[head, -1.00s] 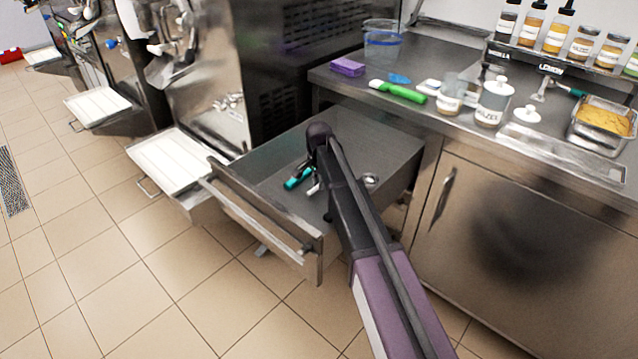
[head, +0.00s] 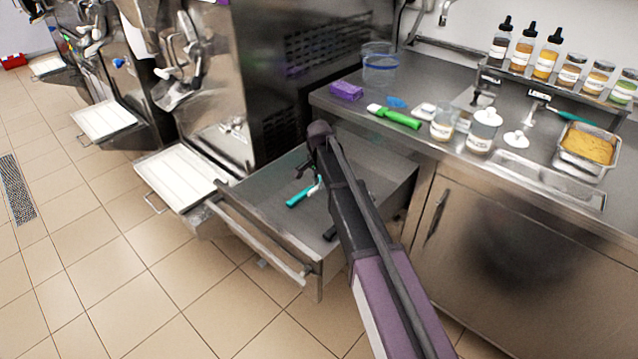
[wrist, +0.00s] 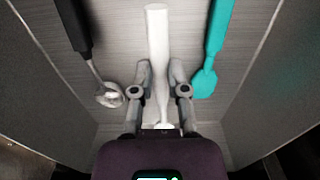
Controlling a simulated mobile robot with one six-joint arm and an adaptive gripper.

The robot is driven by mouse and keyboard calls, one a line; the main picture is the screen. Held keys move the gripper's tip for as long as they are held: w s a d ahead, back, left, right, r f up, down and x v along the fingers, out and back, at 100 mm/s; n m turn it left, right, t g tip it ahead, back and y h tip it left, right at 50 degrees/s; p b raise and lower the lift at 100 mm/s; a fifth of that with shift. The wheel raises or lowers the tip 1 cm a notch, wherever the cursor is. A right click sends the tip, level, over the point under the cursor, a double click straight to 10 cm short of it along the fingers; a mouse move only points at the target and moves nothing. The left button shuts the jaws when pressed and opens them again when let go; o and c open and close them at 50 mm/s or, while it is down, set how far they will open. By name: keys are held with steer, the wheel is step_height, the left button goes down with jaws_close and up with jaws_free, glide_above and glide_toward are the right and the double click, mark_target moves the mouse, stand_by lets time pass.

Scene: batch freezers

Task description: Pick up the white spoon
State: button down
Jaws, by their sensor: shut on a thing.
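The white spoon (wrist: 157,35) runs lengthwise between my fingers in the wrist view, its broad flat end pointing away. My gripper (wrist: 159,78) is shut on its narrower part. In the head view my gripper (head: 306,171) is down over the open drawer (head: 375,165), and only a small light bit shows by the fingers. My arm hides part of the drawer. I cannot tell whether the spoon touches the drawer floor.
A teal tool (wrist: 208,60) lies close on the right in the wrist view. A black-handled metal scoop (wrist: 108,95) lies on the left. The drawer walls are near on both sides. The counter (head: 340,100) above holds jars and a green-handled tool (head: 400,118).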

steer(key=shift+r, duration=0.35)
stand_by(0.6)
step_height(320, 180, up, 35)
steer(key=p, duration=3.5)
steer(key=shift+f, duration=0.2)
steer(key=shift+d, duration=0.15)
